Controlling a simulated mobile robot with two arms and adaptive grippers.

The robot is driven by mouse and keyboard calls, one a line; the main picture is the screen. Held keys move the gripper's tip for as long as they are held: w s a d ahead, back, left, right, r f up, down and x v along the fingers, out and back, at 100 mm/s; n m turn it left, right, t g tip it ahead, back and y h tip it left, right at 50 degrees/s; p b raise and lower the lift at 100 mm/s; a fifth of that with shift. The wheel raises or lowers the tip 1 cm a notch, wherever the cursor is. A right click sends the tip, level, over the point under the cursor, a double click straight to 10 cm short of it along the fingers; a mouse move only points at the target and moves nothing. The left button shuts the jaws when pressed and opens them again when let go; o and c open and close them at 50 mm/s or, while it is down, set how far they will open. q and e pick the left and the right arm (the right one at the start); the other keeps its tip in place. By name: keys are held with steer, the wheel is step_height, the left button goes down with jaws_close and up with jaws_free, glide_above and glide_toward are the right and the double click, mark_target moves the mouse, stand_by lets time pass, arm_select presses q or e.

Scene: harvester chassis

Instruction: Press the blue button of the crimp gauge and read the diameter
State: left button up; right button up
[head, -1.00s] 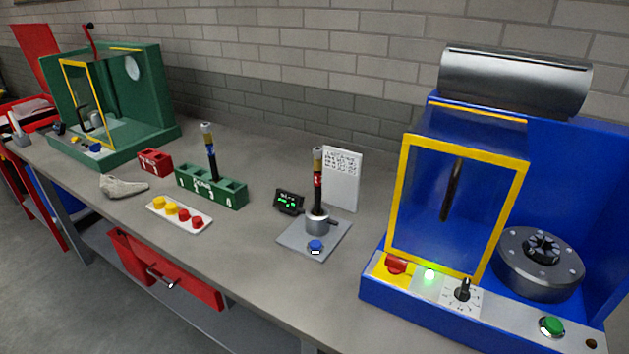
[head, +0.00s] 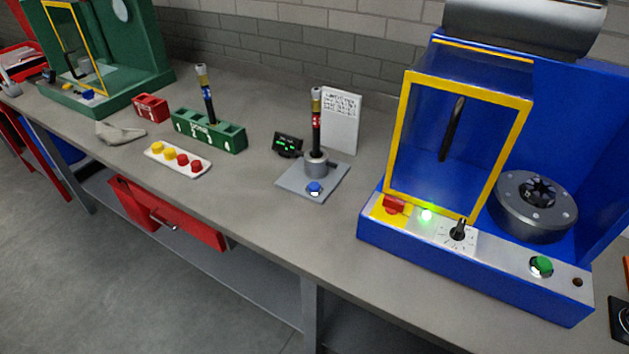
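The crimp gauge sits on the bench in the middle of the head view, on a grey base plate (head: 331,182). Its blue button (head: 314,188) is at the front of the plate. A hose (head: 316,133) with a red band and metal end stands upright in the gauge's round metal holder (head: 316,164). A small dark display (head: 288,145) with green characters stands to the left; its digits are too small to read. Neither of my grippers shows in the head view.
A blue machine (head: 459,250) with a yellow-framed guard stands to the right, a green machine (head: 150,60) far left. A green numbered rack (head: 209,132) holds another hose. A white tray (head: 178,160) holds yellow and red caps. A white card (head: 341,118) stands behind the gauge.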

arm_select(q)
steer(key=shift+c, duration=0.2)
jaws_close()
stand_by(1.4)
